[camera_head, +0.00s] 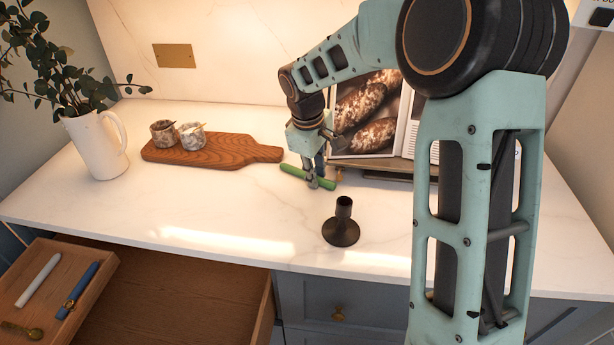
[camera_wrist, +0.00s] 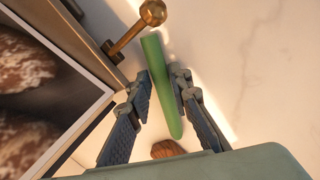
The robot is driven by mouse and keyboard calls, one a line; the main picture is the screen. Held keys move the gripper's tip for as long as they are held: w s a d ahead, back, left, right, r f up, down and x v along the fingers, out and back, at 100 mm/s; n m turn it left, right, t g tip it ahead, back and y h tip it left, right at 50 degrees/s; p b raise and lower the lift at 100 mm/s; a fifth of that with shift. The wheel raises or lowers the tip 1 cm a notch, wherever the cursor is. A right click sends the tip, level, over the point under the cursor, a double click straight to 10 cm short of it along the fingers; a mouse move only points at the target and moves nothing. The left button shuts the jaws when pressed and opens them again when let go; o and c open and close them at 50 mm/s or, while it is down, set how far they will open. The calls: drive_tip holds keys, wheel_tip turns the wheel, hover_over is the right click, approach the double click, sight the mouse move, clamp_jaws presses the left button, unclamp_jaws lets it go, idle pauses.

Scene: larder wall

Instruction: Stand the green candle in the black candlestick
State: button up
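The green candle (camera_head: 293,170) lies on the white counter, in front of the cookbook stand. My gripper (camera_head: 318,182) points down at it from above. In the wrist view the candle (camera_wrist: 157,60) runs lengthwise between my two fingers (camera_wrist: 163,76), one on each side. The fingers look open, with narrow gaps beside the candle. The black candlestick (camera_head: 341,231) stands upright on the counter, nearer the front edge and right of the candle. Its socket at the top looks empty.
A cookbook (camera_head: 367,112) on a stand is close behind my gripper; its brass knob (camera_wrist: 152,12) is near the candle. A wooden board (camera_head: 225,150) with two jars lies left. A white jug (camera_head: 96,145) stands far left. An open drawer (camera_head: 165,290) with a tray (camera_head: 92,297) juts out in front.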

drive_tip(key=shift+f, duration=0.1)
clamp_jaws()
idle(0.3)
